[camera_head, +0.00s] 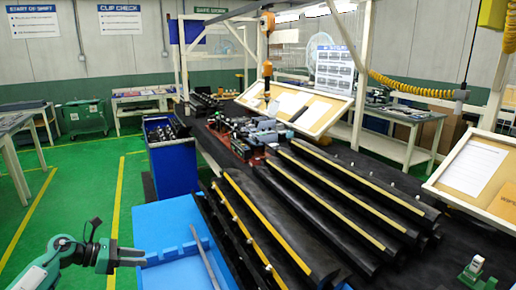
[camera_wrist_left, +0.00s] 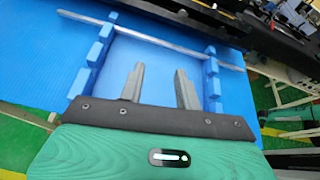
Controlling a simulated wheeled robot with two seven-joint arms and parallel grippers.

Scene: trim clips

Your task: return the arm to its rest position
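My left arm comes in from the lower left in the head view. Its gripper (camera_head: 146,257) is at the left edge of a blue surface. In the left wrist view the two grey fingers (camera_wrist_left: 159,70) stand apart with nothing between them. A thin metal strip (camera_wrist_left: 150,38) lies across two blue notched supports, beyond the fingertips. The strip also shows in the head view (camera_head: 205,256), to the right of the gripper and apart from it.
Black trim strips (camera_head: 262,232) with yellow lines lie on the dark table right of the blue surface (camera_head: 163,217). A blue bin (camera_head: 174,177) stands behind. A small pale green and black item (camera_head: 476,272) is at the lower right.

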